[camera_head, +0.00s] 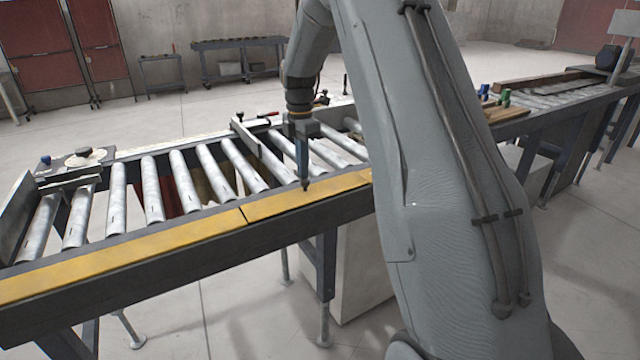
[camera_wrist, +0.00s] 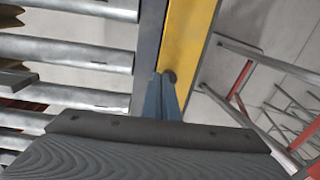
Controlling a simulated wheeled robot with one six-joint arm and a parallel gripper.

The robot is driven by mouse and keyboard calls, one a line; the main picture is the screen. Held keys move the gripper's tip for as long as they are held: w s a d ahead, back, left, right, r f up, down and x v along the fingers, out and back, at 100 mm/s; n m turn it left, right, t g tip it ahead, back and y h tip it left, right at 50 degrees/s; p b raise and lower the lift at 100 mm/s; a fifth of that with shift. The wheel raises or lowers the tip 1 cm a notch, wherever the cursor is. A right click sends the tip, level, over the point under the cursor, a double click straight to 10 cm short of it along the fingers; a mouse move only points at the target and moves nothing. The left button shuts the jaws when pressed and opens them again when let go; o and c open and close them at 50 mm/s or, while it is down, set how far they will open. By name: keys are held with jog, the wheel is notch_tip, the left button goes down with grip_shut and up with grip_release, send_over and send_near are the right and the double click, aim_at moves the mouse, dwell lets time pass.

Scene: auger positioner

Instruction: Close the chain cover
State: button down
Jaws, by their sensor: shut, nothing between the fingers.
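The chain cover, a yellow strip (camera_head: 130,244) in sections, runs along the near side of the roller conveyor. A seam parts its left section from its right section (camera_head: 275,204). Both look about level, and I cannot tell how far either is open. My gripper (camera_head: 305,186) is shut and empty, pointing down at the right section. Its tip is at or just above the yellow surface; contact is unclear. In the wrist view the shut fingertips (camera_wrist: 167,77) overlap the edge of the yellow strip (camera_wrist: 188,35). My arm hides the strip's right end.
Metal rollers (camera_head: 152,190) lie behind the strip, with a stop bar (camera_head: 262,152) across them. A conveyor leg (camera_head: 326,265) stands below. A second conveyor with wooden boards (camera_head: 505,113) is at right. The floor at lower left is mostly clear.

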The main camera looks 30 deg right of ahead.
aim_at(302, 187)
jog(key=shift+w+f, duration=0.3)
jog(key=shift+f, duration=0.55)
jog(key=w+r+b, duration=0.2)
jog(key=w+r, duration=0.7)
jog(key=shift+a+r, duration=0.15)
jog(key=shift+a, duration=0.1)
dwell(0.3)
